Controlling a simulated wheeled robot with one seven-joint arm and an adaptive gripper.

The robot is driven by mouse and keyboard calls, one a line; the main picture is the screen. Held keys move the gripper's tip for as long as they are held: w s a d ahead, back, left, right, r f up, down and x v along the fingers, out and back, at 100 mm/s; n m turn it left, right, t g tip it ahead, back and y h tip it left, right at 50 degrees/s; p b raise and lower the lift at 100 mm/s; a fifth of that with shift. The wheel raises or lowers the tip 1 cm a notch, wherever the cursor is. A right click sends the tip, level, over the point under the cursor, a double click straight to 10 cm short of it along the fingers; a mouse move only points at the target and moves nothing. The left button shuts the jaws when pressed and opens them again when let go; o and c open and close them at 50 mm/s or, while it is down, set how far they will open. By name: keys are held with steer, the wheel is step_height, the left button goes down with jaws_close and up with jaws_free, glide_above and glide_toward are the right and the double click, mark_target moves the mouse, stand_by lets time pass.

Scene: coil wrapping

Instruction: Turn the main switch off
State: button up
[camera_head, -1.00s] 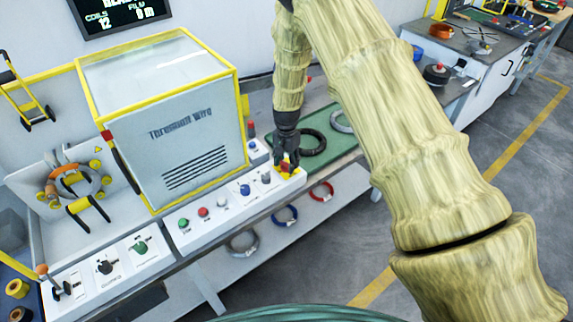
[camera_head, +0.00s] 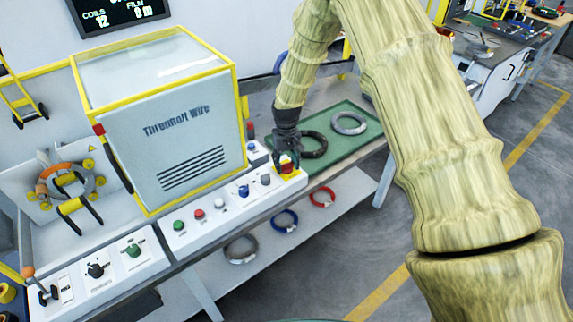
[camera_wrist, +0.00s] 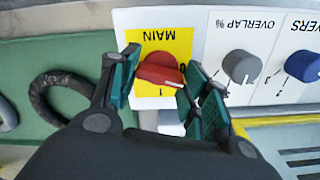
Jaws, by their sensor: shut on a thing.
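The main switch is a red rotary knob on a yellow plate at the right end of the white control panel. In the wrist view the red knob (camera_wrist: 159,70) sits under the word MAIN, its handle slanted, with a "1" mark beside it. My gripper (camera_wrist: 160,88) has its teal-padded fingers on both sides of the knob, shut on it. In the head view my gripper (camera_head: 286,163) reaches down onto the main switch (camera_head: 288,170), which it partly hides.
Left of the switch, the panel (camera_head: 222,207) carries several knobs and buttons, with the grey overlap knob (camera_wrist: 241,66) closest. The wrapping machine (camera_head: 180,130) stands behind. A green mat (camera_head: 335,150) with dark and grey coils lies to the right. Coils rest on the shelf below.

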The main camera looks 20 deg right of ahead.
mark_target(288, 164)
steer(key=shift+d+n+b, duration=0.1)
steer(key=shift+n+b, duration=0.2)
steer(key=shift+n, duration=1.7)
steer(key=o, duration=1)
step_height(288, 164, up, 12)
steer(key=shift+r, duration=0.1)
steer(key=shift+d, duration=0.1)
